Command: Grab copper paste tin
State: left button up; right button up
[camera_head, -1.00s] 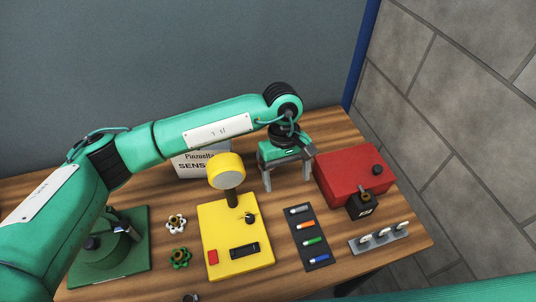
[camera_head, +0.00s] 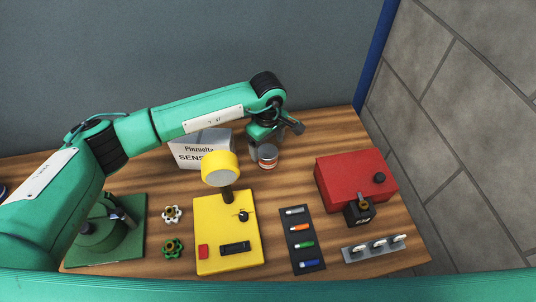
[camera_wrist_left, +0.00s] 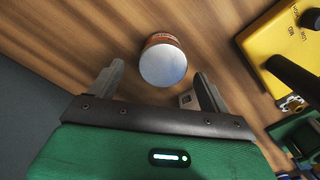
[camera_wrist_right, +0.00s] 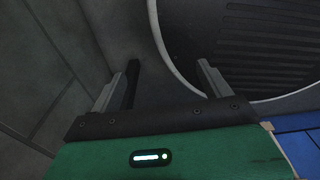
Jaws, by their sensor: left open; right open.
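The copper paste tin (camera_head: 267,158) stands on the wooden table behind the yellow panel, with a pale round lid and a reddish label. In the left wrist view the tin (camera_wrist_left: 163,66) lies just ahead of the fingertips, roughly midway across the gap. My left gripper (camera_head: 276,143) is open, tilted, and close behind the tin; no finger visibly touches it. Its fingers also show in the left wrist view (camera_wrist_left: 158,74). My right gripper (camera_wrist_right: 168,64) is open and empty in the right wrist view, and is not in the head view.
The yellow panel (camera_head: 225,255) with a round-headed post is in front. A red box (camera_head: 345,172) stands to the right, a dark marker tray (camera_head: 307,252) nearer. Bare wood lies between tin and red box.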

aim_at(268, 152)
pick_arm(q)
jog(key=f+p, duration=0.1)
jog(key=f, duration=0.1)
jog(key=f+p, duration=0.1)
jog(key=shift+s+d+f+p, duration=0.1)
jog(key=shift+s+f+p, duration=0.25)
jog(key=shift+f, duration=0.55)
jog(key=c, duration=1)
jog(key=shift+c, duration=0.8)
